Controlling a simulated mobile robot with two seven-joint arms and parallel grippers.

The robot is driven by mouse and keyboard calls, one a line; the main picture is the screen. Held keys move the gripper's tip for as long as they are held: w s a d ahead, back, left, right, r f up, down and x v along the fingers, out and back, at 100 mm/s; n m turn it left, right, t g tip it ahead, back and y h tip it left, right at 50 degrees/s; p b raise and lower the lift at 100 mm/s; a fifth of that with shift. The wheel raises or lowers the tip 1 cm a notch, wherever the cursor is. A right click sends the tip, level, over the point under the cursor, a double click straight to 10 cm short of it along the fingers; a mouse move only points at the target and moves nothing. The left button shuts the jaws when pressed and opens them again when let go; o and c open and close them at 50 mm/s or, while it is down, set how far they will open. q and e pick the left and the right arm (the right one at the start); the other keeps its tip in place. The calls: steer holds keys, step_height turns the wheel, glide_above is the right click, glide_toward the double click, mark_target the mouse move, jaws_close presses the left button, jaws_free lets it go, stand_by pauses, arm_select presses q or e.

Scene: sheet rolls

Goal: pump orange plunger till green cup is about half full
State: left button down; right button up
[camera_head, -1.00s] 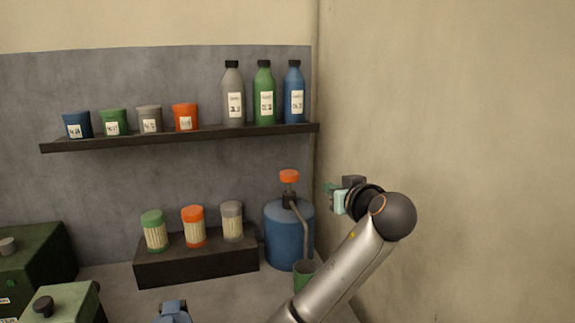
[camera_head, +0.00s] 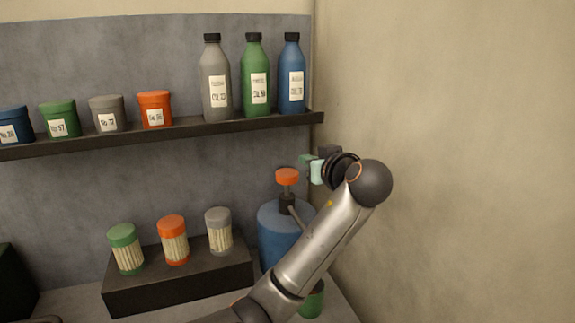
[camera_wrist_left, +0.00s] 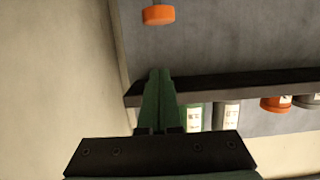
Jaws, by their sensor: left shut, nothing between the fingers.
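The orange plunger (camera_head: 287,176) stands up on top of the blue jug (camera_head: 279,233); it also shows at the top of the wrist view (camera_wrist_left: 158,15). A grey spout comes down from its neck, partly hidden by my left arm. The green cup (camera_head: 314,301) stands low beside the jug, mostly behind my arm; its fill level cannot be seen. My left gripper (camera_head: 307,162) is shut and empty, just to the right of and slightly above the plunger in the head view, apart from it. Its closed green fingers (camera_wrist_left: 159,74) point toward the plunger in the wrist view.
A dark shelf (camera_head: 190,130) above holds several small pots and three bottles (camera_head: 254,76). A dark block (camera_head: 180,279) left of the jug carries three lidded jars (camera_head: 173,240). A bare wall (camera_head: 450,150) stands close on the right.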

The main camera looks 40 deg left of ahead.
stand_by(0.3)
arm_select(q)
steer(key=p, duration=0.2)
glide_above(292, 177)
steer(key=f, duration=0.2)
steer(key=shift+w+a+f, duration=0.1)
steer(key=shift+a+f, duration=0.2)
steer(key=shift+d+f, duration=0.2)
steer(key=shift+f, duration=1.7)
step_height(292, 177, down, 5)
steer(key=b, duration=0.3)
steer(key=shift+d, duration=0.1)
